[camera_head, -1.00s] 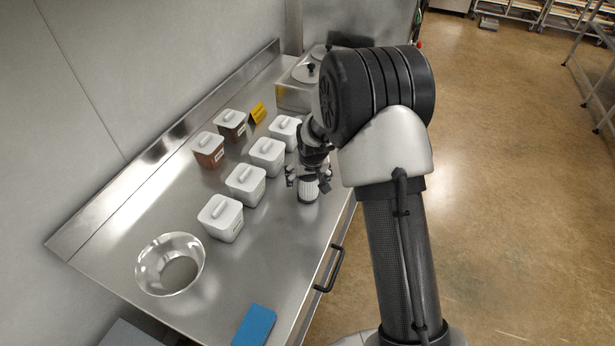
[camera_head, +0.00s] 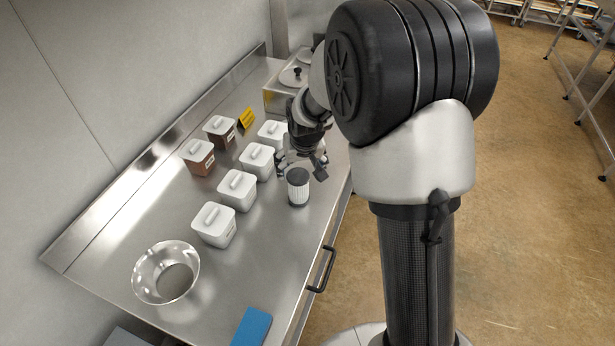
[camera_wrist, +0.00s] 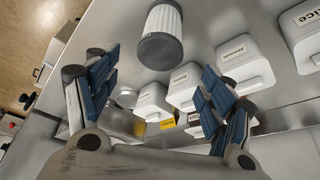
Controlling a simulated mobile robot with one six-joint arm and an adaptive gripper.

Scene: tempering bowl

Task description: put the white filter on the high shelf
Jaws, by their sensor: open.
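The white filter (camera_head: 298,188) is a pleated white cylinder with dark end caps. It stands upright on the steel counter near its front edge. My gripper (camera_head: 301,165) is open and empty, just above and behind the filter in the head view. In the wrist view, the filter (camera_wrist: 162,32) shows at the top, beyond my open fingers (camera_wrist: 155,85) and not between them. No high shelf can be made out for certain in these frames.
Several white lidded bins (camera_head: 237,189) stand in a row left of the filter. Two brown bins (camera_head: 198,157), a yellow sign (camera_head: 247,118) and a steel bowl (camera_head: 166,272) are also on the counter (camera_head: 130,215). A blue sponge-like block (camera_head: 252,327) lies at the near edge.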

